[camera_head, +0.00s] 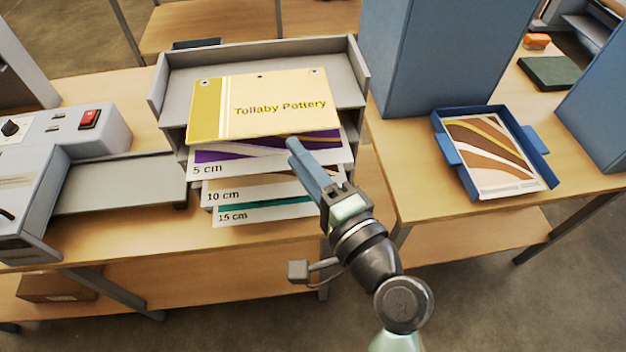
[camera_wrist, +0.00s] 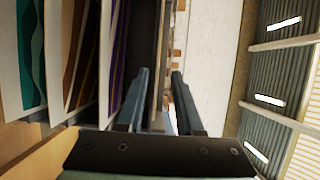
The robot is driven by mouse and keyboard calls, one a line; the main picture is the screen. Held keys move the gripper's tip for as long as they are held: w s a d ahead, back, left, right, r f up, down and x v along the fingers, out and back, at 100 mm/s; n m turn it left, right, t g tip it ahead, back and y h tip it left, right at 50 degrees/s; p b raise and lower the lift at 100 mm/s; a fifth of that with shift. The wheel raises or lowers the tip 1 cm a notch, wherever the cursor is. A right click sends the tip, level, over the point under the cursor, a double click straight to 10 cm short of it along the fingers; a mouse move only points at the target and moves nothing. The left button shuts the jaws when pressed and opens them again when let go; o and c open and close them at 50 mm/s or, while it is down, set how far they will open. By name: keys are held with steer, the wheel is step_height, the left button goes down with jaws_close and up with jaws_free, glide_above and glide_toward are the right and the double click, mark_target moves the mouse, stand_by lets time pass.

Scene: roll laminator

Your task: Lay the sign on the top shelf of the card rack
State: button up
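The yellow sign (camera_head: 262,105), lettered "Tollaby Pottery", lies on the top shelf of the grey card rack (camera_head: 357,75). Its front edge sticks out past the shelf's front. My gripper (camera_head: 293,146) is just in front of the rack, below the sign's front right part. In the wrist view my gripper (camera_wrist: 160,74) has its two blue fingers apart with nothing held between them. Whether a finger touches the sign or the cards cannot be told.
Lower shelves hold patterned cards labelled 5 cm (camera_head: 215,169), 10 cm (camera_head: 224,196) and 15 cm (camera_head: 232,216), which stick out near my fingers. A laminator (camera_head: 75,130) stands left. A blue tray (camera_head: 447,148) with a brown print and tall blue boxes (camera_head: 430,60) stand right.

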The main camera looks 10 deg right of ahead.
step_height(320, 180, up, 22)
steer(key=w+a+n+t+h, duration=0.25)
steer(key=n+t, duration=0.25)
steer(key=n, duration=0.4)
steer(key=s+r+n+t+h, duration=0.1)
steer(key=s+r+t, duration=0.1)
steer(key=r, duration=0.4)
steer(key=s+r+n+t+h, duration=0.2)
steer(key=s+r, duration=0.2)
steer(key=r, duration=0.2)
steer(key=s+r+n+t+h+b, duration=0.1)
steer(key=s+r, duration=0.2)
steer(key=r, duration=0.3)
steer(key=shift+s+a+r+t, duration=0.25)
steer(key=shift+s+a+t, duration=0.1)
steer(key=shift+s+t, duration=0.05)
steer(key=shift+h, duration=0.25)
